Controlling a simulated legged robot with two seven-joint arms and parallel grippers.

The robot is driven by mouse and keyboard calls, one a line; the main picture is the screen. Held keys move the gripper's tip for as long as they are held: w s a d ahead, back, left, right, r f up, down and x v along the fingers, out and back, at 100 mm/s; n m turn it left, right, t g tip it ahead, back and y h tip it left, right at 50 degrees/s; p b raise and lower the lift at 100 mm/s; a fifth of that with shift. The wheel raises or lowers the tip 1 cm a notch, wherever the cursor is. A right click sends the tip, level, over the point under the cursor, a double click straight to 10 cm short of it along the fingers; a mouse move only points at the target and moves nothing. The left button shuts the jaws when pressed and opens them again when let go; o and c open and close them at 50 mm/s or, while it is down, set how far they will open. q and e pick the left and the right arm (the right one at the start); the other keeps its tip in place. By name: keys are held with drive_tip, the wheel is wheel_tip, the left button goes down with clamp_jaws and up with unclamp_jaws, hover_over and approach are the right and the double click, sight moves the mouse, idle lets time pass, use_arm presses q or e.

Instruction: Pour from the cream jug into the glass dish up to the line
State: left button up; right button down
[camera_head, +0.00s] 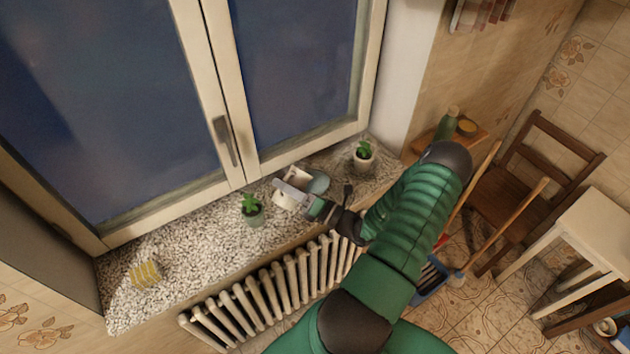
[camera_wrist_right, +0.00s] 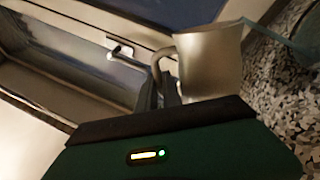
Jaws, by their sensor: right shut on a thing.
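The cream jug (camera_head: 284,201) is over the stone windowsill in the head view, partly covered by my gripper. It shows larger in the right wrist view (camera_wrist_right: 212,65), with its handle on the left. My right gripper (camera_head: 308,203) is shut on the jug at its handle side. The glass dish (camera_head: 319,182), pale blue and see-through, is just right of the jug. Its edge shows at the right of the wrist view (camera_wrist_right: 284,42). I cannot make out a line or the level in the dish. My left gripper is not in view.
A potted plant (camera_head: 252,212) stands left of the jug and another (camera_head: 363,158) to its right. A yellow striped block (camera_head: 146,274) lies at the sill's left end. The window (camera_head: 225,140) rises behind; a radiator (camera_head: 275,288) is below. The sill between block and left plant is clear.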

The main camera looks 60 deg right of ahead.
idle(0.3)
drive_tip(key=shift+s+a+f+b, duration=0.1)
drive_tip(key=shift+f+b, duration=0.3)
drive_tip(key=shift+f, duration=0.4)
drive_tip(key=shift+d+r+m, duration=0.35)
drive_tip(key=shift+r+m, duration=0.1)
drive_tip(key=shift+m, duration=0.35)
idle(0.3)
drive_tip(key=shift+a+f+n, duration=0.2)
drive_tip(key=shift+f+n, duration=0.4)
drive_tip(key=shift+n, duration=0.1)
drive_tip(key=shift+r, duration=0.1)
idle(0.3)
drive_tip(key=shift+a+r+p, duration=0.1)
drive_tip(key=shift+p, duration=0.35)
